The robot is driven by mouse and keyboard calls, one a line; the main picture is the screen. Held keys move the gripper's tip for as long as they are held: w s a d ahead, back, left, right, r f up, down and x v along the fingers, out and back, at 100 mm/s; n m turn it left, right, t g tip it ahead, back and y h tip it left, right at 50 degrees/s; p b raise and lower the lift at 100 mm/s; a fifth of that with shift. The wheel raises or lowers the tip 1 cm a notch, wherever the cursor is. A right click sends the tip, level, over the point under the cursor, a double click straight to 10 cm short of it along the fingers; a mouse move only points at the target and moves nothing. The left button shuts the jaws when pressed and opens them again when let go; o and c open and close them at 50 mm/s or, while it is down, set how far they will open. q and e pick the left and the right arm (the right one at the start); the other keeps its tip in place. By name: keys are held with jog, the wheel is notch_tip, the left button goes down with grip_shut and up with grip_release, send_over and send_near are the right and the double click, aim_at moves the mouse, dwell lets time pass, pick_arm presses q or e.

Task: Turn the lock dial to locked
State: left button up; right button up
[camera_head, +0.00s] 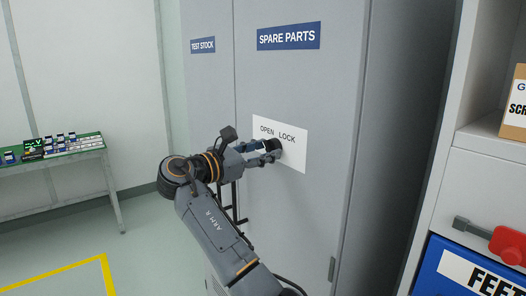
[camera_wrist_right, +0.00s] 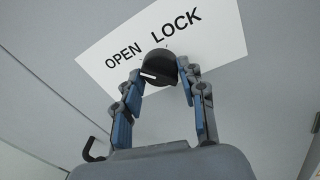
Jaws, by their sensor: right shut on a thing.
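The lock dial (camera_head: 274,146) is a black round knob on a white plate (camera_head: 293,155) marked OPEN on the left and LOCK on the right, on the grey SPARE PARTS cabinet door. In the right wrist view the dial (camera_wrist_right: 160,69) sits below the two words, with a white mark on its left part, on the OPEN side. My right gripper (camera_head: 268,152) is at the dial, with one finger on each side of it. Its fingers (camera_wrist_right: 159,82) are shut on the dial in the wrist view. My left gripper is not in view.
A TEST STOCK door (camera_head: 203,46) adjoins on the left. A green-topped table (camera_head: 70,154) with small items stands at the far left. Open floor lies at lower left.

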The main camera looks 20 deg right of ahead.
jog(key=shift+w+f+m+g+h+b, duration=0.2)
jog(key=shift+m+b, duration=0.5)
jog(key=shift+m, duration=2.1)
jog(key=shift+s+r+m+g+h+b, duration=0.2)
jog(key=shift+m+b, duration=0.45)
jog(key=shift+m, duration=2.15)
jog(key=shift+w+f+m+h+b, duration=0.1)
jog(key=shift+m+h+b, duration=0.4)
jog(key=shift+m, duration=2.3)
jog(key=o, duration=1.2)
jog(key=shift+d, duration=0.1)
jog(key=shift+c, duration=0.2)
